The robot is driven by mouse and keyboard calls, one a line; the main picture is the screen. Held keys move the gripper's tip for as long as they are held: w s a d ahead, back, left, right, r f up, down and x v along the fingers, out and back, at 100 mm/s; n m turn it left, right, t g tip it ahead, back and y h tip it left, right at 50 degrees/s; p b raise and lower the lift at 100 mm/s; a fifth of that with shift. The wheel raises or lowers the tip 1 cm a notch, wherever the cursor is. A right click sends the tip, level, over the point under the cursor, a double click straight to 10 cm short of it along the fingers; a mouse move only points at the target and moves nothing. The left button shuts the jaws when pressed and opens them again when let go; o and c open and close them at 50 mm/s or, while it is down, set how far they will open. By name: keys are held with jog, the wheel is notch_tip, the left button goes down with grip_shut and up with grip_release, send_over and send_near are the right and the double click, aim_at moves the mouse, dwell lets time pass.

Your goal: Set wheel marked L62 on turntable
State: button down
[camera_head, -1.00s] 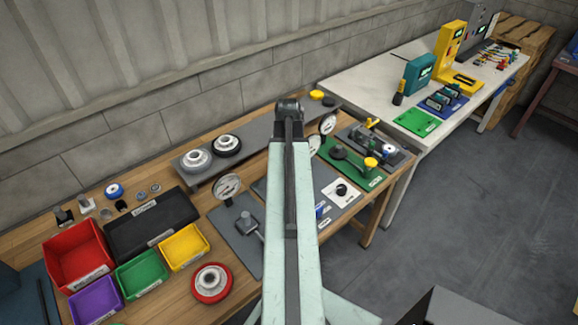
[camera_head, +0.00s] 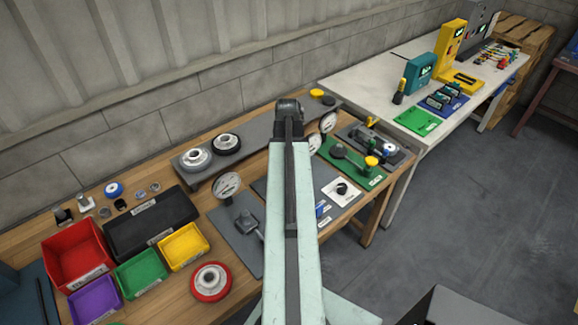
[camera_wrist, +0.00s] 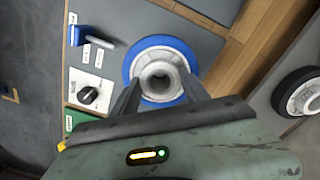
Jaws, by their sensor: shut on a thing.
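A wheel with a blue rim and a white hub (camera_wrist: 160,56) is between the fingers of my gripper (camera_wrist: 161,90) in the wrist view. The fingers are shut on its hub. No mark on it is readable, so I cannot tell if it is L62. The wheel is above or on a grey board (camera_wrist: 200,40); I cannot tell whether it touches. I cannot pick out the turntable; it may be hidden under the wheel. In the head view my arm hides the gripper and the held wheel.
A white card with a black knob (camera_wrist: 88,95) and a blue part (camera_wrist: 92,30) lie left of the wheel. A black-tyred wheel (camera_wrist: 300,92) is at right. In the head view, a red-rimmed wheel (camera_head: 211,282), bins and dial gauges (camera_head: 228,186) crowd the bench.

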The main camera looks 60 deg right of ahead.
jog(key=shift+f+b, duration=0.75)
dwell(0.3)
jog(key=shift+f+b, duration=1.3)
jog(key=shift+c, duration=2.3)
grip_release()
notch_tip(320, 180, up, 8)
jog(key=p, duration=0.8)
jog(key=shift+f, duration=0.1)
